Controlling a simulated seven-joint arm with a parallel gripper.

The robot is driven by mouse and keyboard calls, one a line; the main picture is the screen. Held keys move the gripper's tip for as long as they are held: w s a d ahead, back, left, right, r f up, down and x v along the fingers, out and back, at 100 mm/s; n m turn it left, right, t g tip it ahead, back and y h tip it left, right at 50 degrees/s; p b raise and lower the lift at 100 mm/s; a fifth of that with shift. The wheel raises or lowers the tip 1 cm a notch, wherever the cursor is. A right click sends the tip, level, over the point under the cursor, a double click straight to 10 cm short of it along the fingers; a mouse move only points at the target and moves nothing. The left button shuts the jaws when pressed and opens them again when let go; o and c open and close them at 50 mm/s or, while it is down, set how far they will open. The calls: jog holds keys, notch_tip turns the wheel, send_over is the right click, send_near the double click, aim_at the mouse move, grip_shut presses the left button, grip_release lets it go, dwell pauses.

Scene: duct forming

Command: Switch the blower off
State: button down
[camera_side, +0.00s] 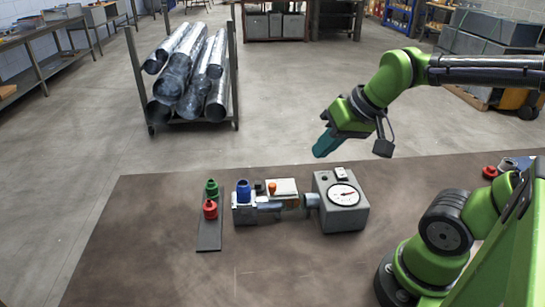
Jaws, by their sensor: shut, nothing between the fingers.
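A grey box with a round white dial (343,194) stands on the brown table; I take it to be the blower. A small white switch-like part (341,173) sits on its top rear edge, too small to read its position. A short duct (311,200) joins the box's left side to a grey fixture (266,205) bearing a blue cylinder (243,191), a pale block and an orange knob (272,188). My gripper (318,153) is shut and empty, its teal fingers pointing down-left, in the air above and behind the box.
A dark strip (209,238) left of the fixture holds a green piece (211,188) and a red piece (210,209). Red and grey items (504,165) lie at the table's right. A rack of silver ducts (190,75) stands behind. The table's front left is clear.

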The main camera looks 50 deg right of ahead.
jog(key=w+d+f+n+g+h, duration=0.1)
jog(key=w+d+n+g, duration=0.15)
jog(key=d, duration=0.55)
jog(key=r+n+g, duration=0.1)
jog(key=n+g, duration=0.3)
jog(key=n, duration=0.8)
send_over(343, 175)
jog(key=shift+m, duration=0.25)
notch_tip(343, 175, down, 14)
jog(key=shift+a+f, duration=0.1)
